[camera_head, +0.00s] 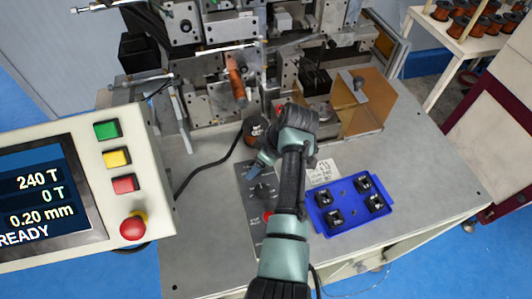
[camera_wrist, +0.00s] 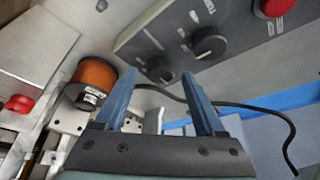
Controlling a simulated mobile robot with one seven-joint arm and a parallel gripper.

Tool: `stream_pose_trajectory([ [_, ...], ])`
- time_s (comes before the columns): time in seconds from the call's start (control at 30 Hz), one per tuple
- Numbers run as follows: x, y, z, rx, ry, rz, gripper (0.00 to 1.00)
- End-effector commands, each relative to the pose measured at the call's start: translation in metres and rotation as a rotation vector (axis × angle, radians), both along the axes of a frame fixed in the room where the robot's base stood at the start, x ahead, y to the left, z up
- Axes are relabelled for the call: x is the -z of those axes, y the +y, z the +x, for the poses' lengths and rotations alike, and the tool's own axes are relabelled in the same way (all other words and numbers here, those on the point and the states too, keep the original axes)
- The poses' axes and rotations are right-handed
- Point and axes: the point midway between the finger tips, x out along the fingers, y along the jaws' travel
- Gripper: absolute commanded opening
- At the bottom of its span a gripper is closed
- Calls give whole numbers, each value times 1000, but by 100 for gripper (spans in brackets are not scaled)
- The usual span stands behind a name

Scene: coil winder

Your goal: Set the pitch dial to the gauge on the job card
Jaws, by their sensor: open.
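The grey control panel (camera_head: 249,218) lies on the table and carries dark dials. In the wrist view one black dial (camera_wrist: 210,43) has a pale pointer mark, and another dark dial (camera_wrist: 158,70) sits between my fingertips in the picture. I cannot tell which is the pitch dial. My gripper (camera_head: 252,170) is open and empty over the panel's far end; its blue-grey fingers also show in the wrist view (camera_wrist: 159,76), with no clear contact. The white job card (camera_head: 321,172) lies right of the panel, its print too small to read. The display (camera_head: 40,195) shows 240 T, 0 T, 0.20 mm.
A red button (camera_head: 268,216) is on the panel. A blue tray (camera_head: 349,205) with several black parts lies to the right. A copper wire spool (camera_wrist: 97,75) and the winder (camera_head: 210,100) stand behind. A black cable (camera_head: 205,165) runs left of the panel.

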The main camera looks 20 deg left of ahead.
Motion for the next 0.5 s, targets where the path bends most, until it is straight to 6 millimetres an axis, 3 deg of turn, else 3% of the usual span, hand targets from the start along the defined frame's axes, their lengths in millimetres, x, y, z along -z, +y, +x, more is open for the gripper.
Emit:
stream_pose_trajectory([
  [0.5,-91,-39,-7,2,-5,-1,71],
])
